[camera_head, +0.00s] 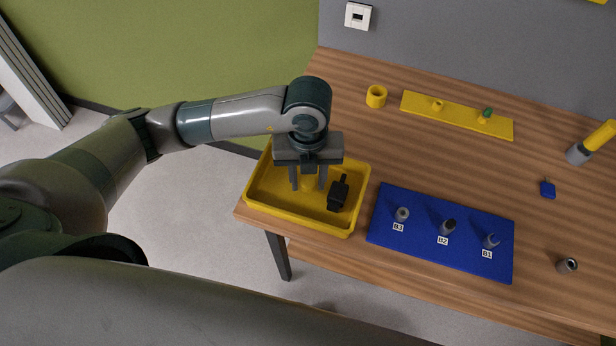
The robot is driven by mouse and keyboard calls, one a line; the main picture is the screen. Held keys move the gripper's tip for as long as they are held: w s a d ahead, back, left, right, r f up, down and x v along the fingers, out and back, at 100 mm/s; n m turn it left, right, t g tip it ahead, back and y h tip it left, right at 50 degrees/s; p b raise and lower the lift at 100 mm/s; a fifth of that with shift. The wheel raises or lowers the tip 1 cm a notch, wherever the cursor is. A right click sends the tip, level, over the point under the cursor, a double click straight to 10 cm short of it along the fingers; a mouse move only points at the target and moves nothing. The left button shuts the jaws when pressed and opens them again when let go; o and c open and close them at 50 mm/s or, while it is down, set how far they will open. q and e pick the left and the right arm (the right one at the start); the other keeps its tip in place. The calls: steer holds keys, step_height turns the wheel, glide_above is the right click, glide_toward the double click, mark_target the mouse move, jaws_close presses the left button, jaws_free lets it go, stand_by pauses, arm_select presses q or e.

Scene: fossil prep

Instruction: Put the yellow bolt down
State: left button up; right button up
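My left gripper (309,184) points down over the yellow tray (262,203) at the table's left end. A yellow bolt (309,182) shows between its two fingers, which sit close on either side of it. The fingers appear shut on the bolt, and its upper part is hidden by the gripper. I cannot tell whether the bolt's lower end touches the tray floor. My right gripper is not in view.
A black object (338,194) lies in the tray, right of the gripper. A blue board (418,250) with labelled posts stands to the right. A yellow ring (376,97) and a yellow strip (456,117) lie behind. Bare table lies between them.

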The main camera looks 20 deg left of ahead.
mark_target(308, 182)
arm_select(q)
steer(key=shift+o, duration=0.2)
steer(key=shift+r, duration=0.1)
steer(key=shift+r, duration=0.4)
step_height(308, 182, up, 11)
steer(key=b, duration=0.2)
steer(key=shift+r+b, duration=0.2)
steer(key=shift+b, duration=0.15)
